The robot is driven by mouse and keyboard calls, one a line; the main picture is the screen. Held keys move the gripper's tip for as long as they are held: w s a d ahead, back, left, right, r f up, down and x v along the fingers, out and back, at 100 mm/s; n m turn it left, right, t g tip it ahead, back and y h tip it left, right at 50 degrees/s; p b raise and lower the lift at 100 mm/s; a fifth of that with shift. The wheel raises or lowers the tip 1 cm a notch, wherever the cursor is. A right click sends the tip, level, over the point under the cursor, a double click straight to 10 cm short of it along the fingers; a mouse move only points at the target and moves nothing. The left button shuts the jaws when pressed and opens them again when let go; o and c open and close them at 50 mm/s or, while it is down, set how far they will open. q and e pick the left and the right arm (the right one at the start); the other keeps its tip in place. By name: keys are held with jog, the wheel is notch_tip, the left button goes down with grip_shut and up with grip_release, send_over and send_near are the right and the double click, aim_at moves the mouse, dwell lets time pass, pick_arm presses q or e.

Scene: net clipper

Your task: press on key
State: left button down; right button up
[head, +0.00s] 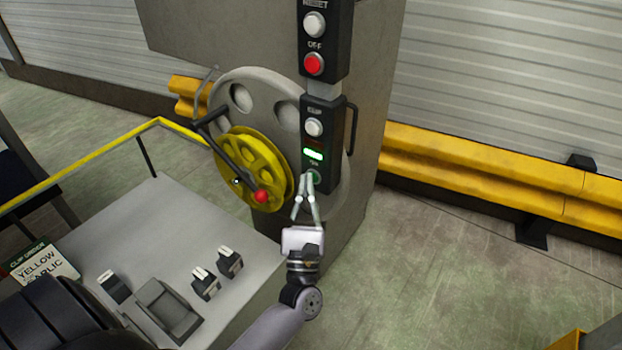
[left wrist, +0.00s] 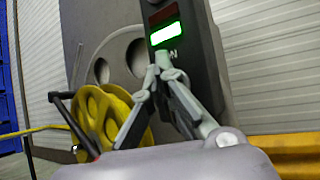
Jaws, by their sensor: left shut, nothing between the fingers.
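A black control box (head: 323,125) on the grey machine carries a white button at its top, a lit green display (head: 313,155) and a green button (head: 314,178) at its lower end. My left gripper (head: 309,178) is shut and empty, its fingertips at the green button. I cannot tell whether they touch it. In the left wrist view the shut fingertips (left wrist: 163,66) stand in front of the box just below the lit display (left wrist: 167,34), and the green button is hidden there. My right gripper is not in view.
A yellow wheel (head: 250,165) with a red-knobbed crank is left of the box. An upper box holds a red OFF button (head: 314,64). A grey table (head: 150,225) with several small black clips is at the lower left. A yellow barrier (head: 470,165) runs right.

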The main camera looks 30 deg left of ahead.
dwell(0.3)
pick_arm(q)
jog(key=shift+s, duration=0.8)
jog(key=s, duration=0.5)
jog(key=shift+a, duration=0.25)
dwell(0.6)
